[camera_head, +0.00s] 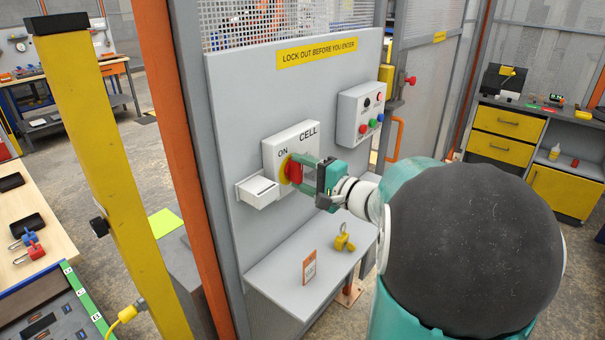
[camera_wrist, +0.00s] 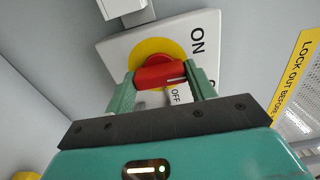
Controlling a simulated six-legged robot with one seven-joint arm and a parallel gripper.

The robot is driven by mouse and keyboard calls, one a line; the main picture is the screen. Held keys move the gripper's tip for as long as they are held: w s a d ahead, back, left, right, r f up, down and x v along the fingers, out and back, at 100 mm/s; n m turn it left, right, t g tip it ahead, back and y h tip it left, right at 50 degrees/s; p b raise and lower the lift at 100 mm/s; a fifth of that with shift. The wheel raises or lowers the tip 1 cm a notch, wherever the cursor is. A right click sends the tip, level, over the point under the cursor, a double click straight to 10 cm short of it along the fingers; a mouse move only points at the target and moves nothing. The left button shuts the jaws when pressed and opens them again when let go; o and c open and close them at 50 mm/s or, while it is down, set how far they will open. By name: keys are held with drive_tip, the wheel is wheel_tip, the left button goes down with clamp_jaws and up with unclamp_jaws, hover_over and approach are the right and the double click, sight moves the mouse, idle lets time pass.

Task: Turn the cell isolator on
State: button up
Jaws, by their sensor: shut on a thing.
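The cell isolator (camera_head: 277,147) is a pale box marked CELL and ON on the grey panel. Its red handle (camera_head: 293,173) sits on a yellow disc (camera_head: 284,167). My gripper (camera_head: 301,170) reaches it from the right, with green fingers shut on the handle. In the wrist view the red handle (camera_wrist: 160,76) lies crosswise between the two fingers, in front of the yellow disc (camera_wrist: 143,52). I cannot tell which mark the handle points to.
A small white box (camera_head: 257,191) sits beside the isolator, lower left. A control box (camera_head: 361,112) with coloured buttons is to the right. Below, a shelf (camera_head: 280,270) holds a yellow padlock (camera_head: 343,238) and an orange-and-white tag (camera_head: 309,267). A yellow post (camera_head: 110,170) stands at left.

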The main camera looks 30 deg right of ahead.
drive_tip(key=shift+n, duration=0.3)
drive_tip(key=o, duration=1)
drive_tip(key=shift+s, duration=0.1)
drive_tip(key=v, duration=1.3)
drive_tip(key=shift+s+d, duration=0.1)
drive_tip(key=shift+s, duration=0.25)
